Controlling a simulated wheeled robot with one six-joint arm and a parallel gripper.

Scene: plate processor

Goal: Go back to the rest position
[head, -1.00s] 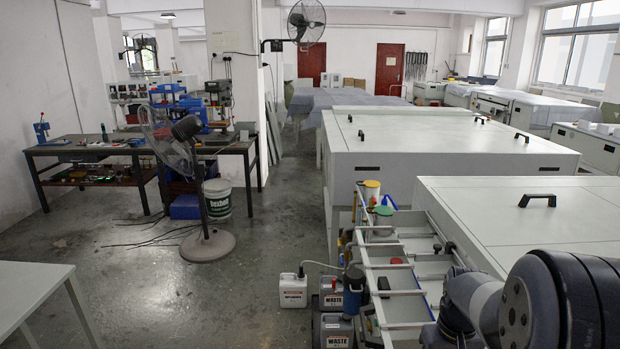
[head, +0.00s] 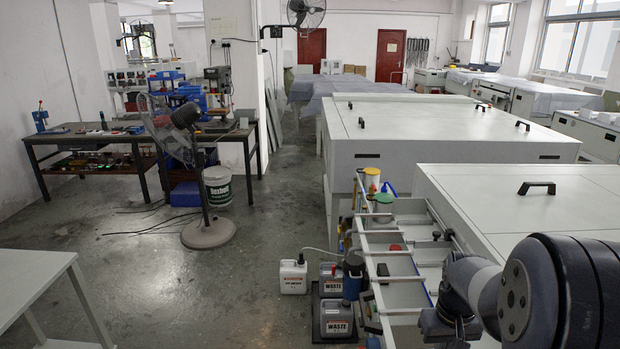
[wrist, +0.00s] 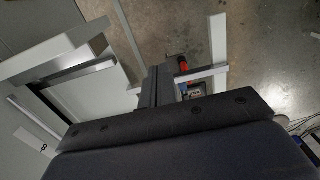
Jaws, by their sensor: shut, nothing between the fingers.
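My gripper (wrist: 160,86) shows in the wrist view as dark narrow fingers close together beyond the dark wrist body. They are shut and hold nothing. In the head view my arm is at the lower right, beside the open, sectioned front of the pale plate processor (head: 525,220). My fingers cannot be made out there. In the wrist view, pale frame bars (wrist: 218,40) and a small red object (wrist: 183,63) lie beyond the fingers.
Waste containers (head: 337,318) and a white bottle (head: 293,277) stand on the floor left of the processor. A standing fan (head: 208,232) and a white table (head: 35,285) are farther left. The concrete floor between is largely clear.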

